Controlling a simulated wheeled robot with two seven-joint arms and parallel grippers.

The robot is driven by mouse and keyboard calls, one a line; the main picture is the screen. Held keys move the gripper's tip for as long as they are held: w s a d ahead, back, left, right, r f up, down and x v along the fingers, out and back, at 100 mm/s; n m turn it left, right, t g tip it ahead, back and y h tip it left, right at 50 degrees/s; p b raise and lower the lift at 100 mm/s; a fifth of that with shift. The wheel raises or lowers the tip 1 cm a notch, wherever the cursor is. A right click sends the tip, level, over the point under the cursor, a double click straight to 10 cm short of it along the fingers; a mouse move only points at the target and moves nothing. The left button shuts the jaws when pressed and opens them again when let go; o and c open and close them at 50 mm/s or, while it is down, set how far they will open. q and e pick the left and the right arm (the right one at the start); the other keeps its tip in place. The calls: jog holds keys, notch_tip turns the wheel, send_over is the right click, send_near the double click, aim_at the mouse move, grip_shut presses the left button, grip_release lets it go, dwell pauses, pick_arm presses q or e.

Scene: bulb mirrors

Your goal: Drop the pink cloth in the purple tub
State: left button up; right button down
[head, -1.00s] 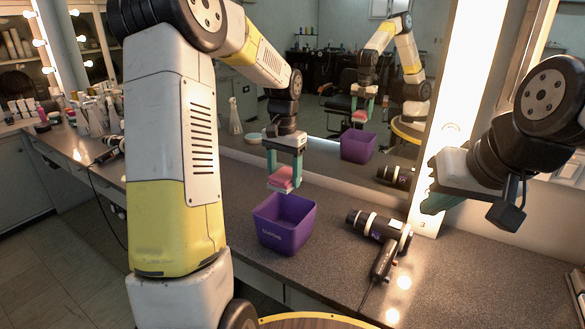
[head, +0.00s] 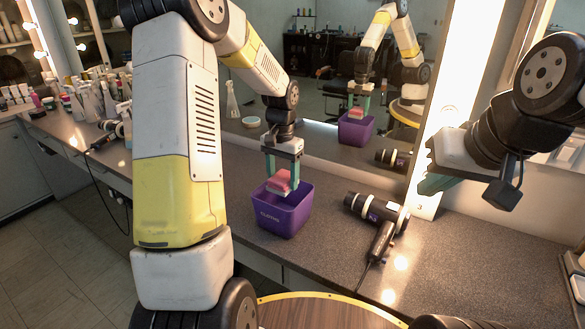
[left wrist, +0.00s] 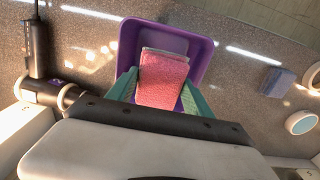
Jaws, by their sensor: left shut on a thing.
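The pink cloth (head: 281,181) is a folded pad, pink on top with paler layers below. My left gripper (head: 282,178) is shut on it, with one green finger on each side. The cloth is at the mouth of the purple tub (head: 284,218), over its opening. In the left wrist view the cloth (left wrist: 163,80) lies within the outline of the purple tub (left wrist: 208,50), between the fingers of my left gripper (left wrist: 163,95). My right gripper (head: 432,183) is at the right by the mirror frame, apart from the tub; its jaw opening is unclear.
A black hair dryer (head: 377,220) lies on the grey counter right of the tub. Bottles (head: 92,110) crowd the counter's far left. A large mirror (head: 330,105) behind reflects my arm and the tub.

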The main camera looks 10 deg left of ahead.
pick_arm(q)
jog(key=o, duration=1.3)
jog(key=shift+r, duration=0.1)
notch_tip(320, 180, up, 7)
jog(key=shift+r, duration=0.3)
jog(key=shift+s+r, duration=0.15)
jog(key=shift+r, duration=0.1)
jog(key=s+r+n+t, duration=0.1)
jog(key=s+r+t, duration=0.1)
jog(key=s, duration=0.6)
jog(key=s+d+r+n+t+h, duration=0.1)
jog(key=s+r, duration=0.3)
jog(key=s, duration=0.4)
jog(key=s+d+r+n+t+h, duration=0.1)
jog(key=s+r+t, duration=0.2)
jog(key=s, duration=0.5)
jog(key=shift+d+r, duration=0.1)
jog(key=shift+r, duration=0.45)
